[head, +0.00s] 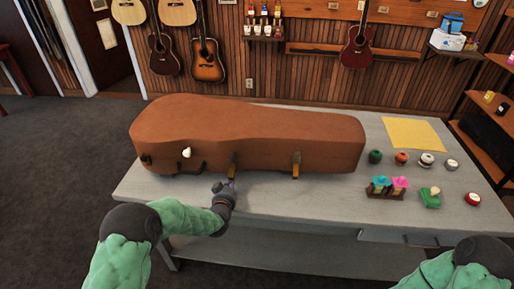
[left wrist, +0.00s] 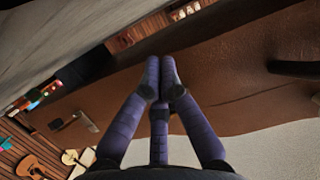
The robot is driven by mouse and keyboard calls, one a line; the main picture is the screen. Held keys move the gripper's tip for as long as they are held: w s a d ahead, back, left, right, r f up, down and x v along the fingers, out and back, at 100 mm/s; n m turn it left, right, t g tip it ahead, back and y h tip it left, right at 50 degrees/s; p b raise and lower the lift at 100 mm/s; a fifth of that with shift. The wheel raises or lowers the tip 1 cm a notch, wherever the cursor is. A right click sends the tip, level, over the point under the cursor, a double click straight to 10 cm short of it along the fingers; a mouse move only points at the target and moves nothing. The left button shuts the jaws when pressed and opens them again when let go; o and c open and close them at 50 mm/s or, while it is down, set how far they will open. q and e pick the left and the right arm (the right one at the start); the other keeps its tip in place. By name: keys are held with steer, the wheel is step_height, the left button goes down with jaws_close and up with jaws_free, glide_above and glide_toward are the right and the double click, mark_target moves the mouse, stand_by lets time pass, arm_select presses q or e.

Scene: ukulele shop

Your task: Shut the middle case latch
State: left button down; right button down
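A closed brown instrument case (head: 250,130) lies on the grey table. Its front side has a middle latch (head: 233,162), a right latch (head: 296,164) and a dark fitting (head: 146,160) near the left end. The middle latch is a narrow tan strip; whether it is fastened is too small to tell. My left gripper (head: 231,184) is just below and in front of it; contact is unclear. In the left wrist view its purple fingers (left wrist: 160,64) are drawn together, with nothing seen between them, before the case's brown side (left wrist: 225,80). My right gripper is out of view.
A dark handle (head: 190,166) and a white knob (head: 186,152) are left of the middle latch. The table front is clear.

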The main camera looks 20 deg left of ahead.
mark_target(231, 172)
arm_select(q)
steer(key=shift+r, duration=0.15)
steer(key=shift+s+d+r+p, duration=0.1)
steer(key=shift+s+r+p, duration=0.15)
steer(key=shift+r+p, duration=0.65)
steer(key=shift+s+d+r+p, duration=0.1)
steer(key=shift+s+r+p, duration=0.15)
steer(key=shift+r+p, duration=0.65)
steer(key=shift+s+r, duration=0.1)
steer(key=shift+r, duration=0.4)
steer(key=shift+s+d+r+p, duration=0.1)
steer(key=shift+s+r+p, duration=0.3)
steer(key=shift+r+p, duration=0.15)
steer(key=shift+s+d+r+p, duration=0.1)
steer(key=shift+s+r+p, duration=0.3)
steer(key=shift+r, duration=0.25)
steer(key=f+p+v, duration=0.1)
steer(key=f+v, duration=0.1)
steer(key=v, duration=0.6)
steer(key=shift+s, duration=0.45)
steer(key=shift+d, duration=0.1)
